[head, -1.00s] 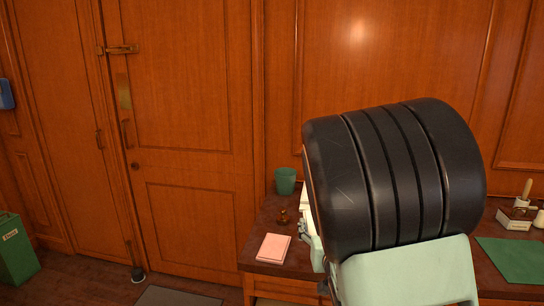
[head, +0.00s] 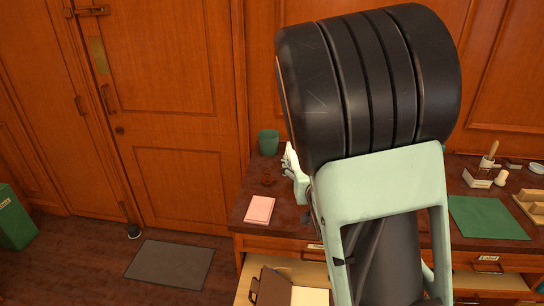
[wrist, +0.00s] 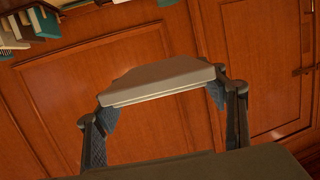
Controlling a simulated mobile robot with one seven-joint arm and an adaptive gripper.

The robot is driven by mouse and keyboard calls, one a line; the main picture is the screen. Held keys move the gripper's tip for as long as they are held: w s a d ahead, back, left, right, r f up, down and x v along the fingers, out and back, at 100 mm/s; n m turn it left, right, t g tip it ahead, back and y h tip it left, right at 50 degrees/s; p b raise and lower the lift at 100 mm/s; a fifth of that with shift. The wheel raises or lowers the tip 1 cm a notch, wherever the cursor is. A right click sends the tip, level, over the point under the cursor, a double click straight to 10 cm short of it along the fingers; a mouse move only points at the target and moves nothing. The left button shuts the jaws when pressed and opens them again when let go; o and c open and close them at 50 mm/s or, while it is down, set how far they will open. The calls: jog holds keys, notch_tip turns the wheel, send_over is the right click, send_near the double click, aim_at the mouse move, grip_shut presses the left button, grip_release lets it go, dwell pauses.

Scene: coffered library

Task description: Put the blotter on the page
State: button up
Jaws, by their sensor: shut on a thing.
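My gripper (wrist: 163,103) is shut on a pale grey, slab-like thing with a curved upper edge, which looks like the blotter (wrist: 160,82). It spans between the two dark fingers in the wrist view, with wooden panelling behind it. In the head view my arm hides most of the gripper and the blotter. A cream sheet, possibly the page (head: 309,297), lies in an open drawer at the bottom of the head view, partly cut off. A pink pad (head: 259,210) lies on the desk's left part. I cannot tell for certain which is the page.
The dark desk (head: 240,222) runs along the panelled wall. On it are a green cup (head: 269,142), a green mat (head: 487,218) and small wooden items at right. The open drawer (head: 243,290) juts out and holds a brown object (head: 272,287). A mat (head: 170,264) lies on the floor.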

aim_at(298, 212)
notch_tip(298, 212, down, 16)
jog(key=s+d+n+y+b, duration=0.1)
jog(key=n+y+b, duration=0.1)
jog(key=b, duration=2.5)
jog(key=shift+d+n+y, duration=0.15)
jog(key=shift+n+y, duration=0.25)
jog(key=shift+y, duration=0.5)
jog(key=w+f+b, duration=0.2)
jog(key=w+f, duration=0.2)
jog(key=w, duration=0.4)
jog(key=w+f+b, duration=0.1)
jog(key=w+f, duration=0.4)
jog(key=shift+d+b, duration=0.1)
jog(key=shift+b, duration=0.3)
jog(key=shift+c, duration=0.2)
jog(key=shift+w+f, duration=0.25)
jog(key=shift+f, duration=0.2)
jog(key=shift+w+f+b, duration=0.15)
jog(key=shift+f+b, duration=0.45)
jog(key=shift+f, duration=1)
